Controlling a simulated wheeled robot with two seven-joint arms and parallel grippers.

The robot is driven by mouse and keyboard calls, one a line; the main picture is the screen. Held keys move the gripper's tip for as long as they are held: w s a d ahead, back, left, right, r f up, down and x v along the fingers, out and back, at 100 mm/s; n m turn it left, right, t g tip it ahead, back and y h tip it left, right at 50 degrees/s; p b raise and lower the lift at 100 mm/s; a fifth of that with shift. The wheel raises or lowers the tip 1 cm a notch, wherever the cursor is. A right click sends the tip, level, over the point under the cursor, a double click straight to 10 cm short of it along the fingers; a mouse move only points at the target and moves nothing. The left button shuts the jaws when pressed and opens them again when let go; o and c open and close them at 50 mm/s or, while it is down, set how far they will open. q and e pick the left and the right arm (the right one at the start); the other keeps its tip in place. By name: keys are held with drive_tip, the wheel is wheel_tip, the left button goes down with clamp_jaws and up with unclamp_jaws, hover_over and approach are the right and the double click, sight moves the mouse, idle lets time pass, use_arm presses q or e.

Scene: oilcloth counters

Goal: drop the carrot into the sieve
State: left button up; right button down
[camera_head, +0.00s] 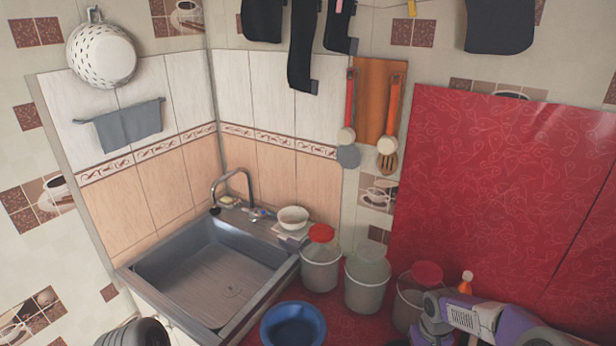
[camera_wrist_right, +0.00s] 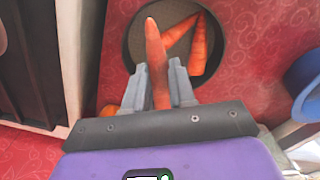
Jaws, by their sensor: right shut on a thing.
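In the right wrist view my right gripper (camera_wrist_right: 158,92) is shut on an orange carrot (camera_wrist_right: 155,50), which points away from the fingers. A round, dark-rimmed vessel with a tan bottom, which looks like the sieve (camera_wrist_right: 133,48), lies behind and below the held carrot's tip. Loose carrots (camera_wrist_right: 198,50) lie in it. The held carrot overlaps the vessel in the picture; its height above it I cannot tell. A small orange piece (camera_wrist_right: 108,110) shows beside the left finger. In the head view the fingers and sieve are not visible. My left gripper is not in view.
The red patterned counter (camera_wrist_right: 85,30) surrounds the vessel. A blue basin (camera_head: 293,325) stands on the counter; a blue rim (camera_wrist_right: 306,85) shows at the wrist view's right. A steel sink (camera_head: 212,270) and several buckets (camera_head: 320,270) stand along the wall. A white colander (camera_head: 101,55) hangs there.

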drive_tip(key=shift+f, duration=0.6)
drive_tip(key=c, duration=0.9)
unclamp_jaws()
drive_tip(key=shift+o, duration=0.2)
drive_tip(key=shift+r+p, duration=0.45)
drive_tip(key=shift+r, duration=3.4)
